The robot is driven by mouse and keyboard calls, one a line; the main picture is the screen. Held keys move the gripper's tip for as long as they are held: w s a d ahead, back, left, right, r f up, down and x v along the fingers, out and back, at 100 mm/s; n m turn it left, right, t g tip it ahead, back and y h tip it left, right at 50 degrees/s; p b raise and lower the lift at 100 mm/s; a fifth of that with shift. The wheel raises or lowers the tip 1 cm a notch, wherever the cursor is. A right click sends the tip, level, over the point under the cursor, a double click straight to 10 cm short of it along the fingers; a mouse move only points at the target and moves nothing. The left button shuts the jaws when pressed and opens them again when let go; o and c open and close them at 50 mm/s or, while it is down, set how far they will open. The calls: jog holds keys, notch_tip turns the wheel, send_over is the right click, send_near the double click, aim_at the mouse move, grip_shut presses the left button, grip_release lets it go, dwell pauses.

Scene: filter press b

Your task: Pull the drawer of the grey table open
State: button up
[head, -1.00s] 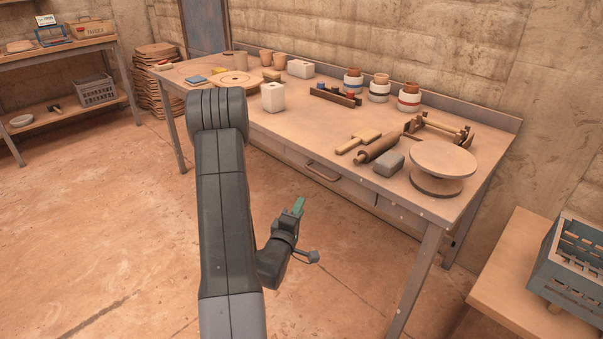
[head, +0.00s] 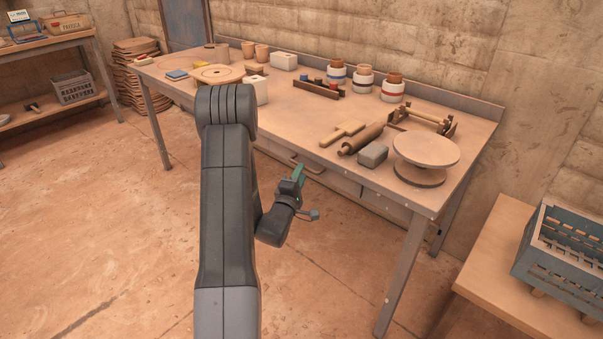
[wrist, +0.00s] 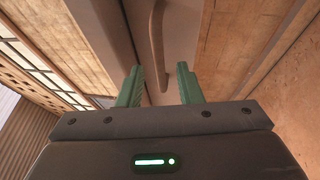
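The grey table (head: 425,232) has a dusty tan top and grey legs. Its drawer (head: 343,184) sits under the front edge and looks shut. The drawer handle (head: 297,158) is a bar, partly covered by my gripper in the head view. My gripper (head: 299,172) is in front of the drawer at handle height. In the wrist view, its two green fingers (wrist: 160,70) stand apart with nothing held. The handle (wrist: 157,42) runs lengthwise in the gap between them in the picture. I cannot tell whether the fingertips reach around it.
On the tabletop are a rolling pin (head: 361,139), a grey block (head: 373,154), a round turntable (head: 426,149) and several jars. A wooden bench with a blue-grey crate (head: 560,255) stands at the right. The floor (head: 110,235) at the left is clear.

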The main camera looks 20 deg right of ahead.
jog(key=shift+x, duration=0.85)
jog(key=shift+c, duration=0.4)
grip_shut()
